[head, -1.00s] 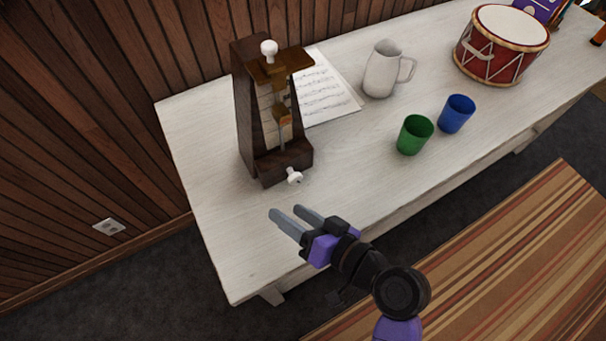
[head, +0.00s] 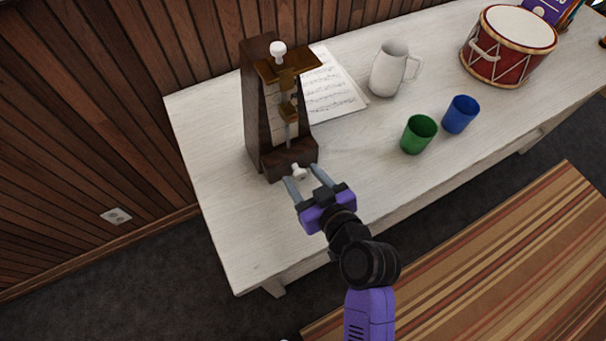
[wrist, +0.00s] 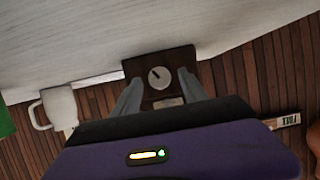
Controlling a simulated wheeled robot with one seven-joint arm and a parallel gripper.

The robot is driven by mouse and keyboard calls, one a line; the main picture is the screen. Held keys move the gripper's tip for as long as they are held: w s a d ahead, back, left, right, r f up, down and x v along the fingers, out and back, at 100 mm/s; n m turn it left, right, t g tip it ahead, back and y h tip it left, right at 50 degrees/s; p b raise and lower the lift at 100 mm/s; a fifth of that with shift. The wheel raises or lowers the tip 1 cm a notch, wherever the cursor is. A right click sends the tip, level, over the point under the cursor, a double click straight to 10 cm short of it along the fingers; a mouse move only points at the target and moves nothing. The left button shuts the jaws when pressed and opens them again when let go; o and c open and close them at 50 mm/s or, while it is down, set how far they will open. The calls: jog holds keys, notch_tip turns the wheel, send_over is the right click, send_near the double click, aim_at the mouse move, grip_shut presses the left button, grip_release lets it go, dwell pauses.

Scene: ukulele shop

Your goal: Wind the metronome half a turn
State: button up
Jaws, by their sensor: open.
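The metronome (head: 257,115) is a tall dark wooden case standing upright at the left part of the table. It has a white knob (head: 278,49) on top and a brass-coloured weight (head: 288,109) on its pendulum rod. A white winding key (head: 298,172) sticks out low on its front. My gripper (head: 302,175) is open, one finger on each side of the key. In the wrist view the metronome (wrist: 182,61) is straight ahead, and the pale round key face (wrist: 160,77) with a dark mark sits between the two fingers. I cannot tell whether either finger touches it.
Sheet music (head: 335,97) lies behind the metronome. A white pitcher (head: 389,70), a green cup (head: 418,135), a blue cup (head: 460,114) and a red drum (head: 508,48) stand to the right. The white table (head: 232,222) is bare at its near left end.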

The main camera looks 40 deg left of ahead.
jog(key=shift+w+a+f, duration=0.1)
jog(key=shift+a, duration=0.15)
grip_shut()
jog(key=shift+w+d+f+m+g+y+b, duration=0.15)
jog(key=shift+m+g+y+b, duration=0.15)
jog(key=shift+m+g+b, duration=0.5)
jog(key=shift+m+g+y+b, duration=0.3)
jog(key=shift+m+y+b, duration=0.2)
jog(key=shift+m, duration=0.8)
